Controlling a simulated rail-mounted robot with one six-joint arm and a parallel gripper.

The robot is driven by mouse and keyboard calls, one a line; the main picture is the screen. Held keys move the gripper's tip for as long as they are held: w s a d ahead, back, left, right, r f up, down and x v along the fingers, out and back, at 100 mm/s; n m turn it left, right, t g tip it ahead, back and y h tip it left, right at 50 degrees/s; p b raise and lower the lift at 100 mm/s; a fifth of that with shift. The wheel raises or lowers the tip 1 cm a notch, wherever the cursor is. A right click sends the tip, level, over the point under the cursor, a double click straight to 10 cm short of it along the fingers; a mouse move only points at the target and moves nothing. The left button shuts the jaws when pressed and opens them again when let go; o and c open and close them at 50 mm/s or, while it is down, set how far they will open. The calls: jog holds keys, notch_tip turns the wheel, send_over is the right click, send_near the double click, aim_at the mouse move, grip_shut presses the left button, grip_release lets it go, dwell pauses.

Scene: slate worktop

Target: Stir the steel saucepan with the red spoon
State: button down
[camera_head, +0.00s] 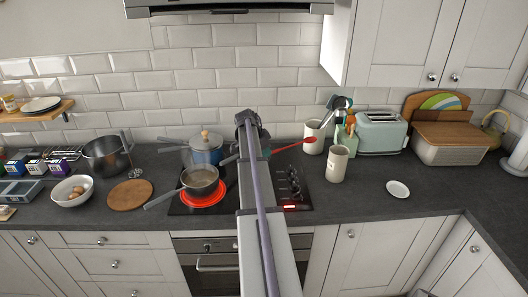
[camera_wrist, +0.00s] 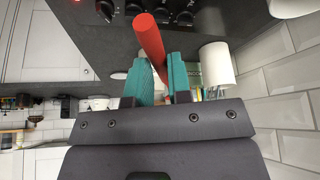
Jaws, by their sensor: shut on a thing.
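The steel saucepan (camera_head: 200,182) sits on a glowing red ring of the hob, its handle pointing to the lower left. My gripper (camera_head: 266,153) is to the right of the saucepan, above the hob, and is partly hidden by my arm. It is shut on the red spoon (camera_head: 309,140), whose head points right toward a white crock. In the wrist view the red shaft of the spoon (camera_wrist: 150,42) is held between the teal fingers of my gripper (camera_wrist: 160,78). The spoon is outside the saucepan.
A white utensil crock (camera_head: 313,138) and a white canister (camera_head: 337,164) stand right of the hob, near a toaster (camera_head: 381,133). A round wooden board (camera_head: 130,194) and a bowl of eggs (camera_head: 73,191) lie left.

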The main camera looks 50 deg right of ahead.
jog(key=shift+w+a, duration=0.45)
jog(key=shift+w, duration=0.15)
jog(key=w+a+r+m+t+y+p, duration=0.3)
jog(key=w+a+r+t+y+p, duration=1)
jog(key=w+a+r, duration=0.7)
notch_tip(320, 180, down, 13)
jog(key=s+d+g+b, duration=0.1)
jog(key=d+b, duration=0.1)
jog(key=b, duration=1)
jog(key=shift+r+g+h, duration=0.2)
jog(key=shift+g+h, duration=0.1)
jog(key=shift+s+a, duration=0.1)
jog(key=shift+s, duration=0.05)
